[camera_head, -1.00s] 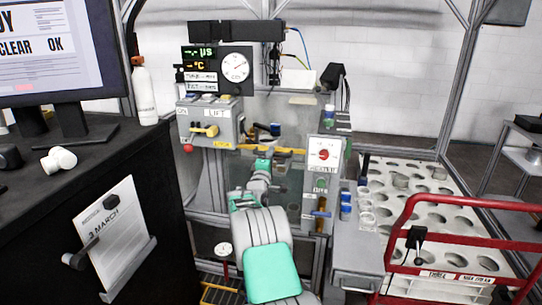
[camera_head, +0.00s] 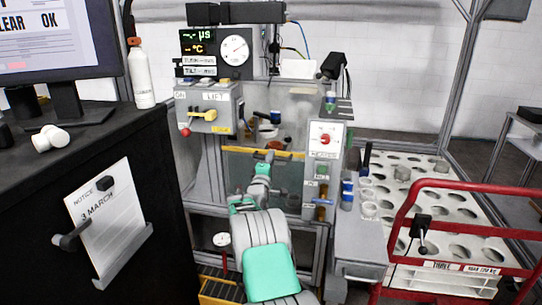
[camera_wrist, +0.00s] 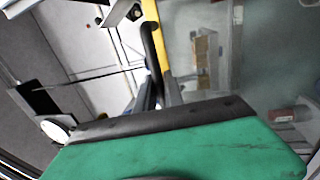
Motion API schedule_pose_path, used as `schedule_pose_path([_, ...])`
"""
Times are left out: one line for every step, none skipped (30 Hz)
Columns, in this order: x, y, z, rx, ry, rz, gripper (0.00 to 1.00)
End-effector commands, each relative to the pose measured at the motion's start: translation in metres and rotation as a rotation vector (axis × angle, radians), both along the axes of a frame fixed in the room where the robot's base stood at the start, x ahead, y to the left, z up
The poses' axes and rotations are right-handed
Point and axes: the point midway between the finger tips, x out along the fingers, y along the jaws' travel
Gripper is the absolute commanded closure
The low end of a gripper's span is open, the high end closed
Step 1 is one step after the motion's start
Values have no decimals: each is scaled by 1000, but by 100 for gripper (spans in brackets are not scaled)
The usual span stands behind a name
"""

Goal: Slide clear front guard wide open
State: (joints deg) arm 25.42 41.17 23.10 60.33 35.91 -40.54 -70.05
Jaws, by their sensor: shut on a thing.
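The clear front guard (camera_head: 238,172) is a see-through panel on the machine's front, with a yellow top edge (camera_head: 240,151). Above that edge the front is open and parts inside show. My gripper (camera_head: 267,158) is at the yellow edge, right of its middle, and is shut on the guard's handle; the fingertips are largely hidden. In the wrist view the yellow edge (camera_wrist: 153,12) and a curved black handle (camera_wrist: 150,45) show just beyond my green gripper body. The clear panel (camera_wrist: 215,55) lies to their right.
A grey control box (camera_head: 208,110) with a yellow lever stands left of the opening, and a white panel with a red knob (camera_head: 325,139) stands right. A red-railed cart (camera_head: 402,215) is at right. A black desk (camera_head: 120,200) is at left.

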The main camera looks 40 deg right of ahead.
Motion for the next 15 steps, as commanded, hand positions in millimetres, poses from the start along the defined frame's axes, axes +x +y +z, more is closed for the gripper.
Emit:
schedule_pose_path([0,1,-37,5,7,2,100])
schedule_pose_path([0,1,-48,5,7,2,100])
schedule_pose_path([0,1,-62,4,6,2,100])
schedule_pose_path([0,1,-72,3,6,2,100])
schedule_pose_path([0,1,-83,3,6,2,100])
schedule_pose_path([0,1,-98,3,6,1,100])
schedule_pose_path([0,1,-108,4,7,1,100])
schedule_pose_path([0,1,-119,4,7,1,100])
schedule_pose_path([0,1,-132,4,6,2,100])
schedule_pose_path([1,1,-142,5,5,2,100])
schedule_pose_path([1,1,-151,5,5,2,100])
schedule_pose_path([1,1,-164,4,6,2,100])
schedule_pose_path([1,1,-172,4,6,2,100])
schedule_pose_path([1,1,-180,3,6,2,100])
schedule_pose_path([1,1,-190,2,5,3,100])
